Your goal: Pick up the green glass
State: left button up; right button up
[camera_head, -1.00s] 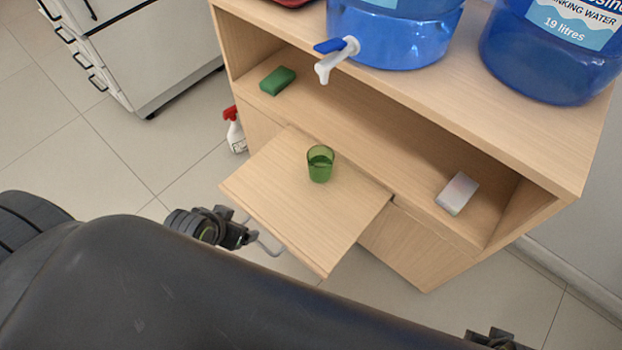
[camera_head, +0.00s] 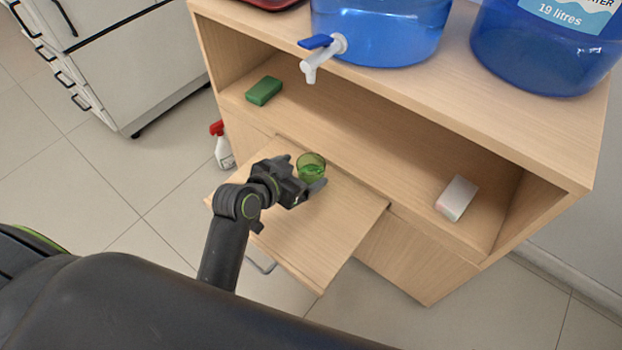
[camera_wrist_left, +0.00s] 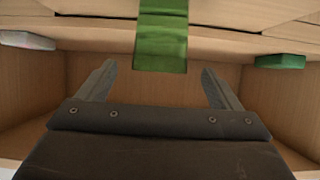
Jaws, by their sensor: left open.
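The green glass (camera_head: 312,163) stands upright on the pull-out wooden board (camera_head: 345,215) in the head view. It also shows at the top centre of the left wrist view (camera_wrist_left: 162,38). My left gripper (camera_head: 305,173) is over the board with its jaws at the near side of the glass. In the left wrist view the open fingers (camera_wrist_left: 158,67) are spread to either side of the glass, with a gap on both sides. The gripper partly hides the lower glass, so I cannot tell how deep it sits between the jaws. My right gripper is out of view.
The cabinet shelf holds a green block (camera_head: 264,91) at left and a white block (camera_head: 457,198) at right. A blue water bottle with a white tap (camera_head: 312,68) overhangs the shelf from above. A spray bottle (camera_head: 223,148) stands on the floor. The board's front right is clear.

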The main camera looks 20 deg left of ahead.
aim_at(319, 162)
pick_arm(q)
jog(key=b+x, duration=0.2)
jog(key=x, duration=0.3)
jog(key=shift+w+d+f, duration=0.15)
jog(key=shift+w+f, duration=0.1)
jog(key=shift+w, duration=0.05)
jog(key=shift+w+d+f, duration=0.1)
jog(key=shift+w+f, duration=0.05)
jog(key=shift+w, duration=0.2)
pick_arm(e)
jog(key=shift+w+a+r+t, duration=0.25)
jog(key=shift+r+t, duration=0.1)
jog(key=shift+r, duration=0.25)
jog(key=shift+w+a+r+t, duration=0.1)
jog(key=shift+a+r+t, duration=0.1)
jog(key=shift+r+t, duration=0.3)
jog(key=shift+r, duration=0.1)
pick_arm(q)
jog(key=c, duration=1.2)
jog(key=shift+c, duration=0.7)
jog(key=shift+r, duration=0.25)
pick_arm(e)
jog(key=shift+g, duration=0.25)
